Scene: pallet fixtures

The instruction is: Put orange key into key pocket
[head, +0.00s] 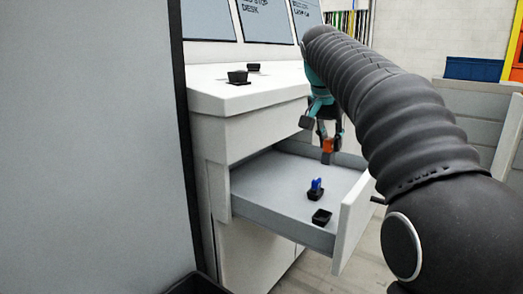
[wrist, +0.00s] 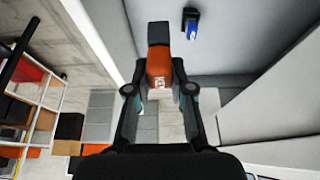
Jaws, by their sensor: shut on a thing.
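The orange key (head: 327,146) is held in my gripper (head: 328,134), with its grey end pointing down above the far side of the open drawer. In the wrist view, the orange key (wrist: 160,64) lies between the two fingers of my gripper (wrist: 159,82), its dark end pointing away. A small black key pocket (head: 321,217) stands in the drawer near its front and looks empty. A blue key (head: 316,184) stands in another black pocket beside it; the blue key also shows at the top of the wrist view (wrist: 192,27). The gap between the orange key and drawer floor cannot be judged.
The open drawer (head: 265,185) has a raised front panel (head: 352,222) and side walls. Two black holders (head: 237,77) sit on the white cabinet top (head: 270,88) above it. A grey panel (head: 90,130) fills the left. Much of the drawer floor is bare.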

